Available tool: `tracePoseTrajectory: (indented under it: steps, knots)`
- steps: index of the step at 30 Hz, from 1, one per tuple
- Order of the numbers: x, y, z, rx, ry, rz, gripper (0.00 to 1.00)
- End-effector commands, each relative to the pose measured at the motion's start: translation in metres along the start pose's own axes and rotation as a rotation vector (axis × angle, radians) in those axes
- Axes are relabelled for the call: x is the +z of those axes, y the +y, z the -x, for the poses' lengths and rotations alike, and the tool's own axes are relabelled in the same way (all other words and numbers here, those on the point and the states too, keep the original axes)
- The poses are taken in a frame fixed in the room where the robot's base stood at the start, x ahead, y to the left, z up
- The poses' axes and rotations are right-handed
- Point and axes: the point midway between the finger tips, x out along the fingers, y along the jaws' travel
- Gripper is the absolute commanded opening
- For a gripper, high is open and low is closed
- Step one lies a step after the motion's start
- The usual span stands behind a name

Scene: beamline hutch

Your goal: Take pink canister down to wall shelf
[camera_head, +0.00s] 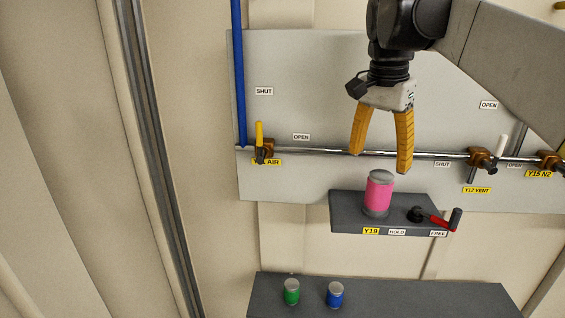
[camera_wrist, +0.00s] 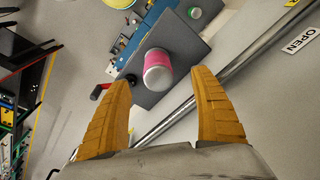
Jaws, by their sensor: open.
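The pink canister (camera_head: 379,194) with grey ends stands upright on a small dark bracket (camera_head: 345,212) labelled Y19. My gripper (camera_head: 381,162) is open and empty, with its yellow fingers pointing down just above the canister. In the wrist view the canister (camera_wrist: 158,70) shows beyond and between the open fingertips (camera_wrist: 163,82), not touched by them. The dark wall shelf (camera_head: 420,300) is below the bracket and carries a green canister (camera_head: 291,291) and a blue canister (camera_head: 335,294).
A steel pipe (camera_head: 330,151) with valves runs behind my gripper. A blue pipe (camera_head: 238,70) rises at left. The shelf's right part is bare.

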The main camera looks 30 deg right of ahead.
Motion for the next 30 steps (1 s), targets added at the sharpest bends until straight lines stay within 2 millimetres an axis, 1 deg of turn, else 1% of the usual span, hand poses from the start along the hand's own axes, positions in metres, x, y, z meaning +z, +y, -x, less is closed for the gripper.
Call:
tracePoseTrajectory:
  steps: [1,3,5,12,19,23,27,30]
  knots:
    - [-0.009,0.005,0.005,0.016,-0.010,-0.042,0.74]
    - [-0.015,0.008,0.006,0.030,-0.019,-0.078,0.74]
    - [-0.017,0.010,0.002,0.036,-0.022,-0.091,0.74]
    - [-0.016,0.010,-0.036,0.035,-0.021,-0.090,0.74]
    - [-0.016,0.008,-0.055,0.034,-0.021,-0.088,0.74]
    - [-0.017,0.004,-0.075,0.034,-0.021,-0.087,0.74]
    - [-0.016,0.004,-0.094,0.033,-0.020,-0.088,0.74]
    - [-0.016,0.005,-0.098,0.033,-0.020,-0.087,0.74]
